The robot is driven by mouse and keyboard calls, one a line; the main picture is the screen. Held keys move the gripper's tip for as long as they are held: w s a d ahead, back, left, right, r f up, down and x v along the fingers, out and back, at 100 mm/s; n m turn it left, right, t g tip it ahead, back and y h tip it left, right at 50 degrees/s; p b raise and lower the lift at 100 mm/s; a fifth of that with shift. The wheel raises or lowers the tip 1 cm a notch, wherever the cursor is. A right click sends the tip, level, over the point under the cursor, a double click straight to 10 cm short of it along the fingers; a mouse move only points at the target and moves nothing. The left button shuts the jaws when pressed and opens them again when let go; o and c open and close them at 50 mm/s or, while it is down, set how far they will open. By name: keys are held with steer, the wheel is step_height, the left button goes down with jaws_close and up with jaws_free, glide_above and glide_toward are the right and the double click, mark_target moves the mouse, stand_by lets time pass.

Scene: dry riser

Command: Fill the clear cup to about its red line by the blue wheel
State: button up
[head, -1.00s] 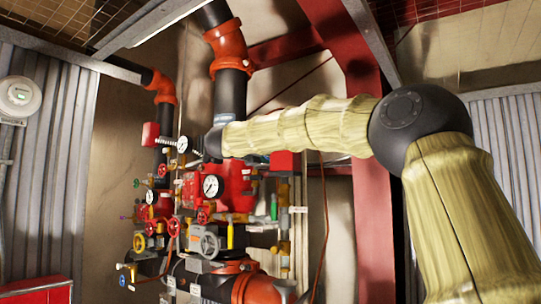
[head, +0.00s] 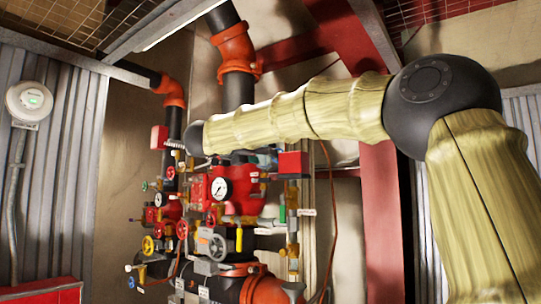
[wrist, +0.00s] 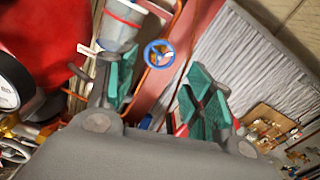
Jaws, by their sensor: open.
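In the wrist view, my gripper (wrist: 162,78) is open, with its two teal-padded fingers apart and nothing seen between them. The blue wheel (wrist: 159,53) shows beyond the fingertips, in the gap between them, on or beside a thin copper-coloured pipe. A greyish see-through vessel with a red band, which looks like the clear cup (wrist: 117,28), is at the top, above the left finger and partly cut off by the frame edge. I cannot make out any water level in it. In the head view my gripper is not clearly seen behind my arm.
Corrugated wall (head: 50,160) is at left.

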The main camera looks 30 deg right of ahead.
steer(key=v, duration=0.2)
steer(key=shift+s+a, duration=0.15)
steer(key=shift+a, duration=0.2)
stand_by(0.4)
